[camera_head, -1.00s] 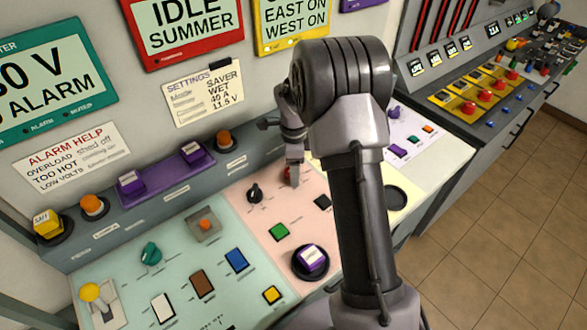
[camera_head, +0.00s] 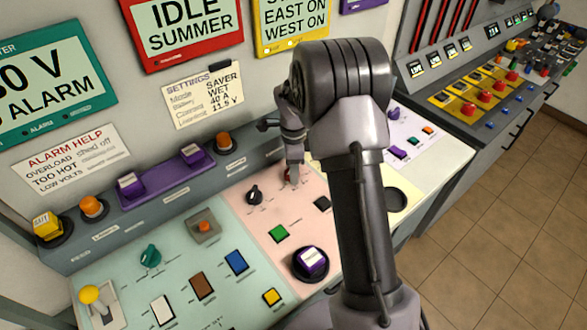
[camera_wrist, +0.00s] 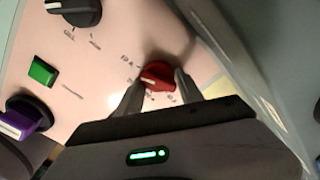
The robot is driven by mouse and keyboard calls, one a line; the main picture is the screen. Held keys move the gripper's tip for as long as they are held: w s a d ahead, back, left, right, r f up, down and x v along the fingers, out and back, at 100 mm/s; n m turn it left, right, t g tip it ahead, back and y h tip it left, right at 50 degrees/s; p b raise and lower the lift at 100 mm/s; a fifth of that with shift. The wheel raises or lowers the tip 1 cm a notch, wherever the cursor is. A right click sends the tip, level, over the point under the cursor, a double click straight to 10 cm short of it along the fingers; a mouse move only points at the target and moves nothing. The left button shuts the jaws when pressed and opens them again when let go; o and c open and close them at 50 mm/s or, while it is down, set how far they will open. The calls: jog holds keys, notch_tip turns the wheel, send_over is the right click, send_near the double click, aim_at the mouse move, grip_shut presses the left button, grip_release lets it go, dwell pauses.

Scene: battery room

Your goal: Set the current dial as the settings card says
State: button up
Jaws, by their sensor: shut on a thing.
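The current dial is a red knob (camera_wrist: 158,76) with a pale pointer line, on the pink panel section (camera_wrist: 95,85). In the wrist view my gripper (camera_wrist: 156,88) has one finger on each side of it and is shut on it. The pointer faces left, and marks are printed around the dial, too blurred to read fully. In the head view the red knob (camera_head: 289,175) is mostly hidden behind my gripper (camera_head: 293,178). The settings card (camera_head: 202,94) on the wall reads SAVER, WET, 40 A, 11.5 V.
A teal knob (camera_head: 150,256) and several switches stand to the left.

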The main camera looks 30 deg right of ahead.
jog(key=shift+s+n, duration=0.1)
jog(key=shift+n, duration=0.4)
jog(key=n+p, duration=0.2)
jog(key=n, duration=0.3)
jog(key=shift+n, duration=0.4)
jog(key=n+p, duration=0.1)
jog(key=n, duration=0.2)
jog(key=n+p, duration=0.1)
jog(key=n, duration=0.2)
jog(key=shift+w+a, duration=0.15)
jog(key=shift+w, duration=0.05)
jog(key=n+p, duration=0.2)
jog(key=n, duration=0.5)
jog(key=shift+a+n, duration=0.1)
jog(key=shift+n, duration=0.2)
jog(key=n+p, duration=0.2)
jog(key=n, duration=0.4)
jog(key=shift+a, duration=0.1)
jog(key=shift+n, duration=0.3)
jog(key=o, duration=1.3)
jog(key=shift+w, duration=0.1)
